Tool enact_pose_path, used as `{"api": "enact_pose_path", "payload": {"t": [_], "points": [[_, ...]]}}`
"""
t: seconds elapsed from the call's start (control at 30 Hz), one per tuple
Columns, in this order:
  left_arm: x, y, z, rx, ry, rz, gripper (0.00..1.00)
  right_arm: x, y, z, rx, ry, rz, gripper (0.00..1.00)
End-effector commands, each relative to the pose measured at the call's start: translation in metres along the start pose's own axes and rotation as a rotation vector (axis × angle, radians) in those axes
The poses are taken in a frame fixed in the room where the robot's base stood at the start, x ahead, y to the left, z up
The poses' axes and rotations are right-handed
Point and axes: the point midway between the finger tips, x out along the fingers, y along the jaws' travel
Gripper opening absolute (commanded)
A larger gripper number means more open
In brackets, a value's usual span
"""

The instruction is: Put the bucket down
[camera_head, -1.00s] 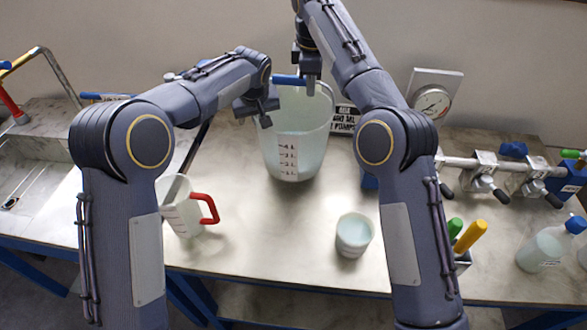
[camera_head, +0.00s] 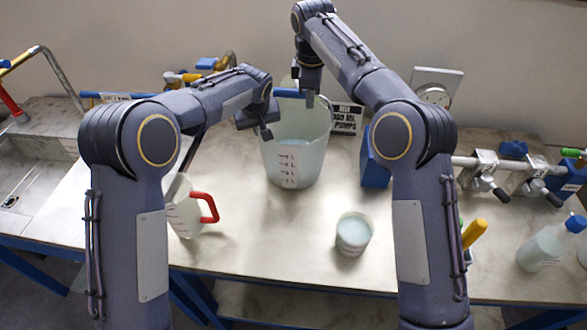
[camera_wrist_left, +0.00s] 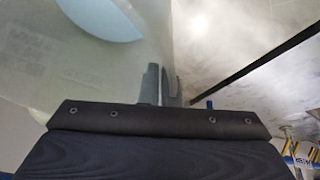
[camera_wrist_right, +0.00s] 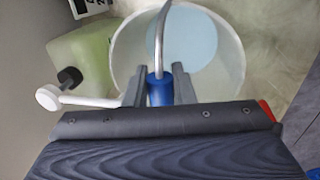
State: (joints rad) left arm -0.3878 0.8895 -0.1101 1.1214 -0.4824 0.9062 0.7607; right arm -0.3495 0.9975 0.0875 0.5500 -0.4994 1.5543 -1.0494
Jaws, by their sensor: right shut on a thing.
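The translucent bucket (camera_head: 300,155), with dark scale marks and pale liquid in it, is upright at the back middle of the table. Whether its base touches the table I cannot tell. My right gripper (camera_head: 302,97) is shut on its blue handle grip above the rim. The right wrist view shows the blue grip (camera_wrist_right: 160,92) between the fingers and the bucket (camera_wrist_right: 228,65) below. My left gripper (camera_head: 264,133) is at the bucket's left side. In the left wrist view its fingers (camera_wrist_left: 160,85) are close together beside the bucket wall (camera_wrist_left: 60,70); whether they clamp it is unclear.
A jug with a red handle (camera_head: 182,212) stands front left of the bucket, and a small cup (camera_head: 354,234) front right. A blue block (camera_head: 375,165) and a pumps sign (camera_head: 346,120) are close on its right. Clamps on a rail (camera_head: 485,165) are farther right.

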Motion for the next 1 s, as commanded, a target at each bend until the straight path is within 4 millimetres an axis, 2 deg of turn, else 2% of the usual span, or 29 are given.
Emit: {"api": "enact_pose_path", "payload": {"t": [0.07,0.1,0.23,0.77,0.87,1.0], "points": [[0.002,0.001,0.0,-0.002,0.004,0.003,0.0,0.002,-0.002,-0.001,-0.002,0.003,-0.002,0.0],[0.003,0.0,0.001,-0.002,0.001,0.002,0.08,0.003,-0.002,-0.001,-0.002,0.002,-0.003,0.28],[0.003,0.0,0.001,-0.001,0.001,0.001,0.25,0.003,-0.002,-0.001,-0.002,0.001,-0.003,0.45],[-0.001,0.0,0.001,0.0,0.001,0.001,0.25,0.003,-0.001,0.0,0.0,0.0,-0.001,0.45],[-0.011,0.0,0.0,0.0,0.003,0.002,0.25,0.003,-0.001,0.0,0.0,0.0,-0.001,0.45],[-0.039,0.001,0.0,0.001,0.005,0.003,0.25,0.003,-0.001,0.0,0.0,0.0,-0.001,0.45]]}}
